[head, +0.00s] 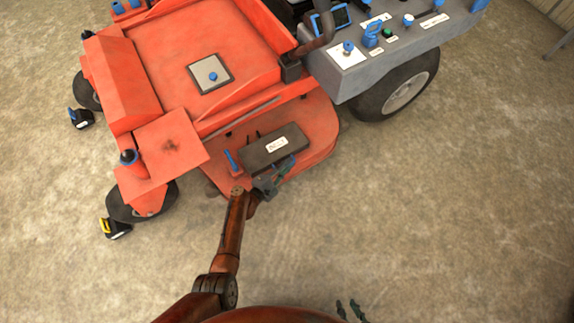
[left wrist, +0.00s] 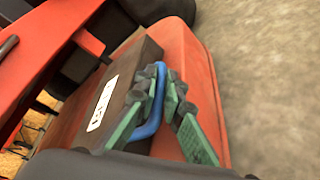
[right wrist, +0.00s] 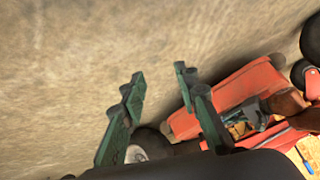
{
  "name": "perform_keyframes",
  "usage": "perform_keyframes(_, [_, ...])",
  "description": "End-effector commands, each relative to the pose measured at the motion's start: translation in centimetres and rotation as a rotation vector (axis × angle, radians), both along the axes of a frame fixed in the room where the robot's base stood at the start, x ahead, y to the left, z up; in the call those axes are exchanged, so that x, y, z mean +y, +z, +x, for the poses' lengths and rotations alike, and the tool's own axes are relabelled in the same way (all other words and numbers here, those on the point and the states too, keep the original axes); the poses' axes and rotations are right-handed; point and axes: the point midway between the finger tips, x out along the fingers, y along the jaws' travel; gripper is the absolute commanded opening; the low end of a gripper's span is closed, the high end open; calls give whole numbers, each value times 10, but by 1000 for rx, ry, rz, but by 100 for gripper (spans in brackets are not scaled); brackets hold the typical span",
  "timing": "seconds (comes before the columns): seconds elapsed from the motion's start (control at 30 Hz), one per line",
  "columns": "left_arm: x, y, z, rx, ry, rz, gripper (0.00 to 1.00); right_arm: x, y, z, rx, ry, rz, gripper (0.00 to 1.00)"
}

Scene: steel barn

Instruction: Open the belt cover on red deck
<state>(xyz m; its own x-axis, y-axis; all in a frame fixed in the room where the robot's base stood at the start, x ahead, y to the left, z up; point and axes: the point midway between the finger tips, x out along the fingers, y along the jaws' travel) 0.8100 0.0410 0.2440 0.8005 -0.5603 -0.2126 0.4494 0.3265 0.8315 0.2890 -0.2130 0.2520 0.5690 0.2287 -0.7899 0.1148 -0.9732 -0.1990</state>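The belt cover (head: 262,151) is a dark box-like lid with a white label, lying closed on the red deck (head: 318,130) at the mower's near side. In the left wrist view, the cover (left wrist: 84,85) has a blue handle (left wrist: 161,72) along its edge. My left gripper (head: 283,169) is at the cover's near edge; its green fingers (left wrist: 160,92) lie on both sides of the handle and appear closed on it. My right gripper (head: 350,310) is at the bottom of the head view, away from the mower. Its fingers (right wrist: 159,76) are apart and empty.
A blue lever (head: 231,160) stands just left of the cover. The grey control console (head: 375,50) and a large rear wheel (head: 397,92) are at upper right. A red plate (head: 172,145) juts out at left. The concrete floor at right is clear.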

Motion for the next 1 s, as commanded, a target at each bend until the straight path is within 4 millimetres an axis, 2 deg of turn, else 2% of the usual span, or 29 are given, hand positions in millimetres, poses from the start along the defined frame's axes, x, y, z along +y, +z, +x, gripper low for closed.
perform_keyframes(0.67, [1,1,-1,8,0,-3,0,0,2,-1,5,2,0,29])
perform_keyframes(0.87, [0,15,0,46,-1,-33,0,6,24,3,55,-4,17,29])
perform_keyframes(1.0, [1,30,1,100,-1,-74,0,12,48,1,121,3,36,29])
